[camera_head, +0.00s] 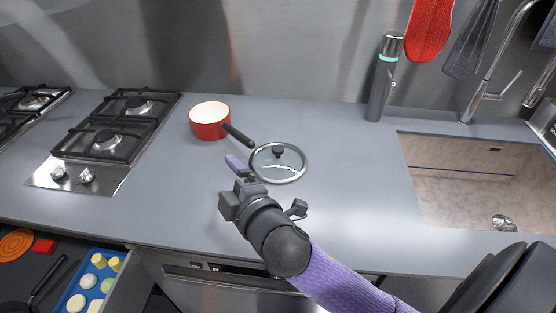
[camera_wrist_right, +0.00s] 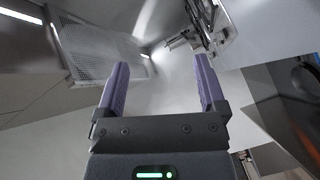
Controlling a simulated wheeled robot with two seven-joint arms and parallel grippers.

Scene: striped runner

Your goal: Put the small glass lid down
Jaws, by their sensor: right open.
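The small glass lid (camera_head: 290,163), round with a metal rim and dark knob, appears to lie flat, knob up, on the grey counter (camera_head: 340,215) in the head view. My right gripper (camera_head: 240,167) is just left of the lid's rim, its purple finger pointing away from me. I cannot tell whether it touches the rim. In the right wrist view my right gripper (camera_wrist_right: 161,85) has its two purple fingers spread with nothing between them. The lid does not show there. My left gripper is not in view.
A red pot (camera_head: 208,128) stands behind and left, its black handle reaching toward the lid. A gas hob (camera_head: 105,140) is at left. A bottle (camera_head: 383,85) and a sink (camera_head: 465,180) are at right. An open drawer (camera_head: 118,280) is below left. The counter right of the lid is clear.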

